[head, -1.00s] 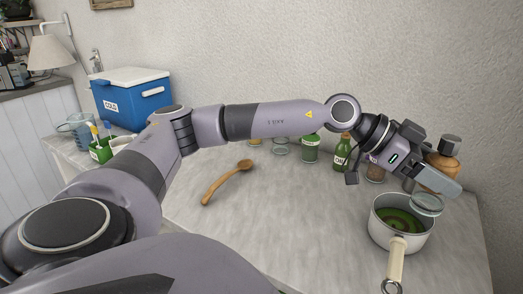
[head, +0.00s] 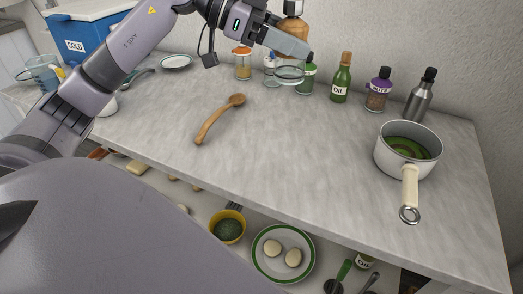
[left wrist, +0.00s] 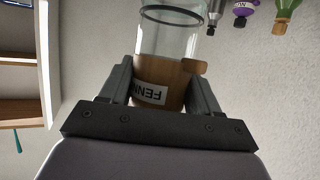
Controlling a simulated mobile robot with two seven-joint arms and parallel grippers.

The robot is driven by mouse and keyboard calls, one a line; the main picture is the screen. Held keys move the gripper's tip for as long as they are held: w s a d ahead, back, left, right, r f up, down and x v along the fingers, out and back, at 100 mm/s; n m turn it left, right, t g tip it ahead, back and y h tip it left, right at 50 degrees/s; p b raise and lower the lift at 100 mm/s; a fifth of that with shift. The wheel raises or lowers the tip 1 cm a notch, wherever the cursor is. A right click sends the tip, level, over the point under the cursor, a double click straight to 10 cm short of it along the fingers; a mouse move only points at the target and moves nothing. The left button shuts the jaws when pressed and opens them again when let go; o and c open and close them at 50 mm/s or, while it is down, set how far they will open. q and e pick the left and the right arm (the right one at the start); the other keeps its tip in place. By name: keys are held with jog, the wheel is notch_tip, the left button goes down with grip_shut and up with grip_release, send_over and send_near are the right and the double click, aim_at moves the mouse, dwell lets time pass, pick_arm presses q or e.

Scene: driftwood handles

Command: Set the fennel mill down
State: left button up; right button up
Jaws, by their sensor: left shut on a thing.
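The fennel mill (head: 292,31) has a wooden body and a clear glass part below it. My left gripper (head: 288,43) is shut on the wooden part, near the back of the counter. In the left wrist view the mill (left wrist: 158,88) sits between both fingers, with its label partly readable as "FENN" and upside down. The glass end looks clear of the counter (head: 320,135), but its exact height is hard to judge. My right gripper is not in view.
To the right stand an oil bottle (head: 341,80), a nuts jar (head: 378,92), a metal bottle (head: 420,98) and a pot (head: 405,165). A wooden spoon (head: 213,120) lies mid-counter, with free room around it.

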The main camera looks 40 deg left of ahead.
pick_arm(q)
jog(key=shift+s+a, duration=0.2)
jog(key=shift+a, duration=0.2)
jog(key=shift+a+f, duration=0.1)
jog(key=shift+f, duration=0.2)
notch_tip(320, 180, down, 19)
jog(key=b, duration=0.3)
jog(key=shift+r, duration=0.15)
jog(key=shift+f, duration=0.3)
jog(key=shift+f, duration=0.1)
jog(key=o, duration=1.2)
jog(key=shift+f, duration=0.1)
jog(key=shift+c, duration=0.2)
